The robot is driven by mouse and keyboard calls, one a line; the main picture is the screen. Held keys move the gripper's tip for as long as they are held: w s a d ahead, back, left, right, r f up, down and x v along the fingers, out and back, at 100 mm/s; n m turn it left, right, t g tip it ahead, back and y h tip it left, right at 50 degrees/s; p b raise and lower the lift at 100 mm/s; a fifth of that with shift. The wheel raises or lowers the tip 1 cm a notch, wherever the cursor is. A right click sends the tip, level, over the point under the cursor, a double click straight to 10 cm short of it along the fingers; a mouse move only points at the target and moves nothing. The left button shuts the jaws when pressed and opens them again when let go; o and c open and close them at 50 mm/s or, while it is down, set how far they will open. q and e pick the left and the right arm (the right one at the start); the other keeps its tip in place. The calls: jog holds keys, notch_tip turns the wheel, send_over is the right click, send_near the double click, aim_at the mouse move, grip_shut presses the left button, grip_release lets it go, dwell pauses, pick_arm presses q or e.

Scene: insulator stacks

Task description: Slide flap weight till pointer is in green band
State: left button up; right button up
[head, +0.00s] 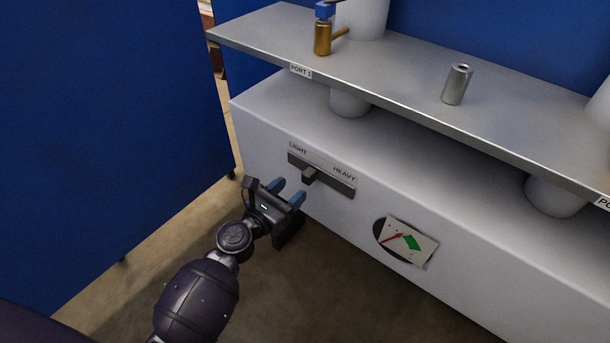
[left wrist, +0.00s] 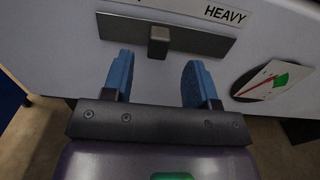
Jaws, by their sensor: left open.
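The flap weight is a small dark block (head: 309,175) on a dark horizontal slide rail (head: 336,185), nearer the LIGHT end than the HEAVY end. In the left wrist view the block (left wrist: 158,42) stands out from the rail, ahead of and between my fingers. My left gripper (head: 288,193) is open, with blue fingertips just short of the block and apart from it. The gauge (head: 408,241) is at the right on the same white front. Its red pointer lies left of the green band (head: 412,242), outside it. My right gripper is not in view.
A grey shelf (head: 400,97) runs above the white box. It bears a brass valve with a blue top (head: 323,38) and a silver cylinder (head: 457,84). A blue wall panel (head: 110,130) stands at the left. Floor is open below the rail.

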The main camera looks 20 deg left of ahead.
aim_at(305, 177)
pick_arm(q)
jog(key=shift+x, duration=3.15)
grip_shut()
